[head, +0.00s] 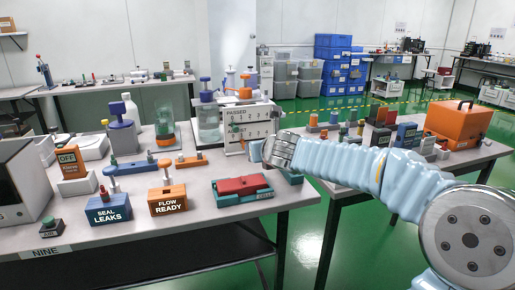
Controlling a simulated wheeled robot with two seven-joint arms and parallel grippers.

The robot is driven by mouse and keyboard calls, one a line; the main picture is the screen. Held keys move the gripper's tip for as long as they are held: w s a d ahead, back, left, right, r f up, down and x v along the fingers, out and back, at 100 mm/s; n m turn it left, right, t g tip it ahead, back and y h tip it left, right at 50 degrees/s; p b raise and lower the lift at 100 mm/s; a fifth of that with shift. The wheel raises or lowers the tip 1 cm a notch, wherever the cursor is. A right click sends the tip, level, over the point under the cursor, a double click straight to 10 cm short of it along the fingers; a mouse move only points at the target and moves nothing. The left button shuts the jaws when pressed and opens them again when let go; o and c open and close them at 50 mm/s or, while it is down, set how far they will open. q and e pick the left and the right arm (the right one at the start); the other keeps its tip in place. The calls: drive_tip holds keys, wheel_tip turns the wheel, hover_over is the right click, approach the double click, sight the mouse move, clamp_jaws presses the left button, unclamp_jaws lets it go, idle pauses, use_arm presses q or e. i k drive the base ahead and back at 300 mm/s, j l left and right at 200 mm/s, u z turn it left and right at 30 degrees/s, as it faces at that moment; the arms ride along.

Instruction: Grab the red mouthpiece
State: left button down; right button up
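A red piece (243,185) lies on a teal tray (262,194) near the front right of the near table. I cannot tell for sure that it is the mouthpiece. My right gripper (262,158) is at the table's right edge, above and behind the teal tray, apart from the red piece. Its fingers are too small and turned away to tell open from shut. My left gripper is not in view.
A white PASSED panel (250,127) stands close behind my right gripper. Bottles, a glass jar (208,122) and an orange OFF tester (70,158) crowd the table's back and left. A second table with an orange case (458,122) is at the right. Green floor lies between.

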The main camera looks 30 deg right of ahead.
sight(105, 195)
drive_tip(key=k+l, duration=0.1)
drive_tip(key=k, duration=0.4)
drive_tip(key=k+l, duration=0.15)
drive_tip(key=k, duration=0.35)
